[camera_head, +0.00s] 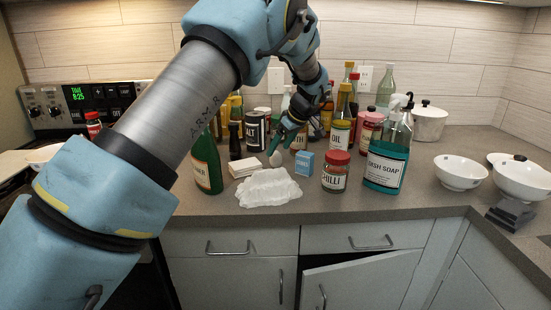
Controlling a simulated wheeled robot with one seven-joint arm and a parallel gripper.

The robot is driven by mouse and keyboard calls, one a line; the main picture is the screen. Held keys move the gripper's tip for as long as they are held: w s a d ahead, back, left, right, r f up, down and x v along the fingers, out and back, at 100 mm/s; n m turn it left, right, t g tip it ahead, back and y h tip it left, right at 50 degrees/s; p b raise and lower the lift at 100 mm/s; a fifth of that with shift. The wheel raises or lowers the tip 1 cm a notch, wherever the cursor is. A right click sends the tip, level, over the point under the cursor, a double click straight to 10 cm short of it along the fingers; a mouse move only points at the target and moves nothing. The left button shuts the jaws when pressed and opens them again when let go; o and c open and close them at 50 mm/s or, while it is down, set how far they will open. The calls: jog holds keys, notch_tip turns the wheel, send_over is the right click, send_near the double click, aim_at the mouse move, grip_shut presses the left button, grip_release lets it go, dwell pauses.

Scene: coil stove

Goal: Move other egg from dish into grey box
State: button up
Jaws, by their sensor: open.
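My gripper (279,145) has teal fingers and is open, pointing down among the bottles at the middle of the counter. A pale egg-shaped thing (276,159) shows just below the fingertips; I cannot tell whether they touch it. White bowls stand at the right: one in front (460,173) and a larger one (524,180) at the edge of view. Their insides show no clear egg. A dark grey stepped block (507,217) stands below the larger bowl; I cannot tell whether it is the grey box.
A crumpled white thing (268,188), a white block (246,166), a blue box (304,163), a chilli jar (335,172) and a dish soap bottle (387,155) crowd the gripper. Several bottles stand behind. Counter (425,200) is clear left of the bowls. A cabinet door (360,283) hangs ajar.

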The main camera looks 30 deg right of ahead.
aim_at(278, 153)
jog(key=shift+p+x, duration=1.45)
jog(key=shift+x, duration=1.25)
jog(key=shift+s+d, duration=0.15)
grip_shut()
